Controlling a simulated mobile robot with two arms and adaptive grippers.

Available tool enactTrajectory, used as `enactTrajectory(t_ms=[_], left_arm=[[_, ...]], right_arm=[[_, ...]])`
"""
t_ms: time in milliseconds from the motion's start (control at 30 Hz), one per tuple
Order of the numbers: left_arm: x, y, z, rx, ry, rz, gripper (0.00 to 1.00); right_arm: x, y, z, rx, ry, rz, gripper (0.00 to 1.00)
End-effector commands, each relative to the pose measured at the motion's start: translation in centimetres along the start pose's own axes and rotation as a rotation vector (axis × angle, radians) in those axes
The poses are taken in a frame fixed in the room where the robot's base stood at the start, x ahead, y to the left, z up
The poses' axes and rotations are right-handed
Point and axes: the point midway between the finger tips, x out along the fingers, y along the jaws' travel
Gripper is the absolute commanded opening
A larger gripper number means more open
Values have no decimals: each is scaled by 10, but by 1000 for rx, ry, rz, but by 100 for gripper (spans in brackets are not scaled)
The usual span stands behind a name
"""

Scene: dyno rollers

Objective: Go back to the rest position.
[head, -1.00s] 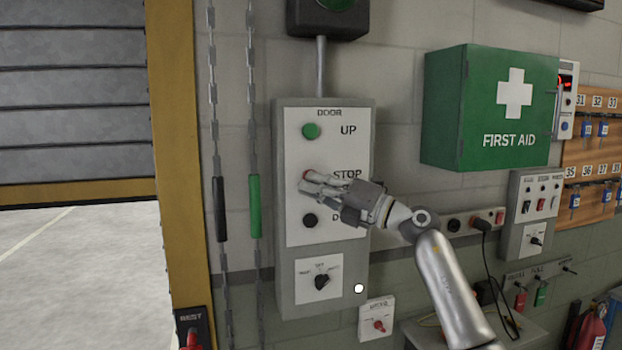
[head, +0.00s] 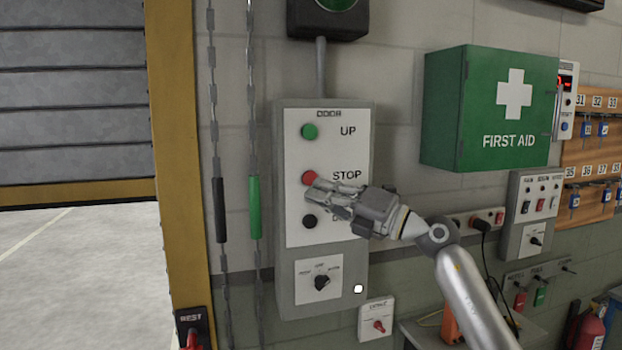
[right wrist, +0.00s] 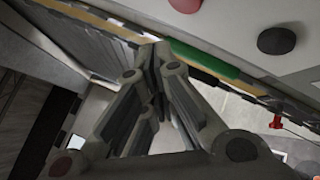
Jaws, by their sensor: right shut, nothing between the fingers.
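My right gripper (head: 322,191) is in front of the door control box in the head view, its fingers shut and empty. It covers part of the panel between the red STOP button (head: 309,177) and the black button (head: 310,221) below. I cannot tell whether it touches the panel. In the right wrist view the closed fingers (right wrist: 150,65) point up the picture, with the black button (right wrist: 277,41) to their right. The door control box (head: 283,290) also has a green UP button (head: 310,131) and a rotary switch (head: 321,282). My left gripper is not in view.
A green first aid box (head: 440,110) juts from the wall at the right. Two hanging chains with a black handle (head: 219,208) and a green handle (head: 255,207) are left of the control box. A yellow door post (head: 180,150) stands further left. Floor shows beyond it.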

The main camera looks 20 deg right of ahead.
Motion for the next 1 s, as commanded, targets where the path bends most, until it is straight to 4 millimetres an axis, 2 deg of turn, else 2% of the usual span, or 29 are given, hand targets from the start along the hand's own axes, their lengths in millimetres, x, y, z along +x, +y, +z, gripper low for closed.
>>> enactTrajectory(t_ms=[200, 533, 667, 767, 867, 1000], left_arm=[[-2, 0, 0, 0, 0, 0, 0], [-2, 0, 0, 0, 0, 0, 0], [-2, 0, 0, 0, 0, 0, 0], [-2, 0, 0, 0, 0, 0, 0], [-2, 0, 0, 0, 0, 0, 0], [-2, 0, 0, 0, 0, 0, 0]], right_arm=[[-10, 8, -8, -1, 0, 0, 0], [-11, 8, -9, 4, -1, 4, 0], [-10, 7, -20, 49, -26, 57, 0], [-14, 6, -34, 146, -86, 146, 0], [-26, -1, -46, 289, -194, 244, 0], [-55, -26, -55, 523, -390, 324, 0]])
